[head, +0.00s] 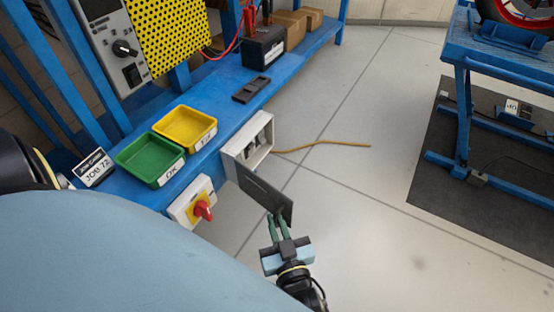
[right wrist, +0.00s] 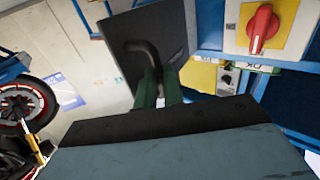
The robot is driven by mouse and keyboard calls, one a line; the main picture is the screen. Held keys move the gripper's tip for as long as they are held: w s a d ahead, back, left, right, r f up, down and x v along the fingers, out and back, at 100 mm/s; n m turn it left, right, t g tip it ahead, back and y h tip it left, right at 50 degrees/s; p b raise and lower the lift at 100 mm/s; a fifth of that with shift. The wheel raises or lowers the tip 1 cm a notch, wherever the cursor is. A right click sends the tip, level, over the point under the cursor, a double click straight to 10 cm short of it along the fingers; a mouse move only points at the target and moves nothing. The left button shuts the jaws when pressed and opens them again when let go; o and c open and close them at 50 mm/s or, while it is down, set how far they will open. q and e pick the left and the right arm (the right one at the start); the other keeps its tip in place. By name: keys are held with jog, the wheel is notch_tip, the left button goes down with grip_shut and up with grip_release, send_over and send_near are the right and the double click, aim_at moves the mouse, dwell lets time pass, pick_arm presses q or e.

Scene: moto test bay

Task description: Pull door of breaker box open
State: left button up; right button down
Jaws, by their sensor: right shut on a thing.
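The white breaker box (head: 237,148) is fixed to the front edge of the blue bench in the head view. Its dark grey door (head: 262,190) stands swung out from the box, and the inside of the box shows. My right gripper (head: 276,222) is at the outer end of the door. In the right wrist view the door (right wrist: 172,28) carries a dark bent handle (right wrist: 150,58). The green fingers of my right gripper (right wrist: 158,88) are shut on this handle; their tips are partly hidden. My left gripper is out of view.
A red rotary switch (head: 203,209) sits left of the door; it also shows in the right wrist view (right wrist: 262,28). Green (head: 150,160) and yellow (head: 185,128) trays stand on the bench. A yellow cable (head: 325,143) trails right. Floor right of the door is clear.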

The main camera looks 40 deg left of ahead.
jog(key=shift+s+a+r, duration=0.1)
jog(key=shift+s+a, duration=0.3)
jog(key=c, duration=1.5)
grip_release()
jog(key=shift+a, duration=0.15)
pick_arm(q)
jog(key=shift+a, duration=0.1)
pick_arm(e)
jog(key=shift+d, duration=0.2)
